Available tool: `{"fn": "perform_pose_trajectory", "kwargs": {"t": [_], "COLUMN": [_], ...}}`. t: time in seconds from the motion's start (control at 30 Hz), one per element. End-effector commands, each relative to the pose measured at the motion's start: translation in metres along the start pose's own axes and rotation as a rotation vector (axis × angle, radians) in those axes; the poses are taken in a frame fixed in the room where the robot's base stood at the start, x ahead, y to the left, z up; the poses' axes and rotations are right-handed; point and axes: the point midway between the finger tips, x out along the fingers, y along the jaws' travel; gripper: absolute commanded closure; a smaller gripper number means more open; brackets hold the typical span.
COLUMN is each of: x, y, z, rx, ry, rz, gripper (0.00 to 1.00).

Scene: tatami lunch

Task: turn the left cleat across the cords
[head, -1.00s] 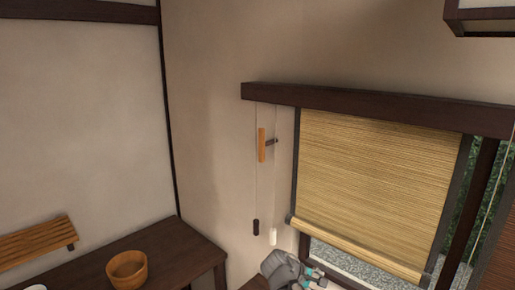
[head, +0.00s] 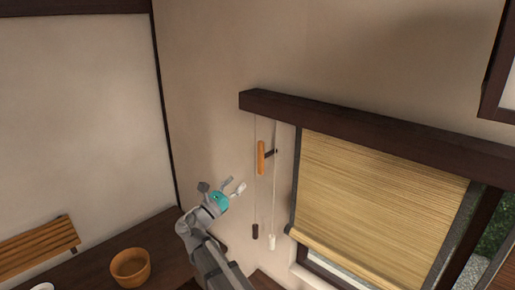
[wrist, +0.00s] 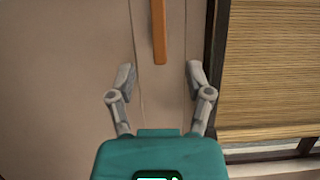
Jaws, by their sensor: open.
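The left cleat (head: 261,158) is an orange wooden bar on the wall left of the blind. My gripper (head: 222,186) is open and empty, below and left of the cleat. In the wrist view the cleat (wrist: 159,32) shows upright ahead, beyond the open fingers (wrist: 158,78), with a cord on each side. Its upper end is cut off there.
The rolled bamboo blind (head: 380,190) hangs right of the cords under a dark rail (head: 380,131). A wooden bowl (head: 130,267) stands on the dark table at lower left, near a slatted wooden rack (head: 38,247). The wall around the cleat is clear.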

Motion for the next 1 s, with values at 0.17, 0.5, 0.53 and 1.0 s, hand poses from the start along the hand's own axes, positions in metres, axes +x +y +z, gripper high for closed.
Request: {"fn": "perform_pose_trajectory", "kwargs": {"t": [0.17,0.5,0.53,1.0], "x": [-0.005,-0.006,-0.004,0.049], "y": [0.004,0.005,0.005,0.007], "z": [0.004,0.006,0.006,0.009], "rx": [-0.005,0.000,0.000,0.000], "ry": [-0.009,-0.007,-0.007,-0.006], "rz": [0.011,0.016,0.016,0.015], "gripper": [0.34,0.34,0.34,0.34]}}
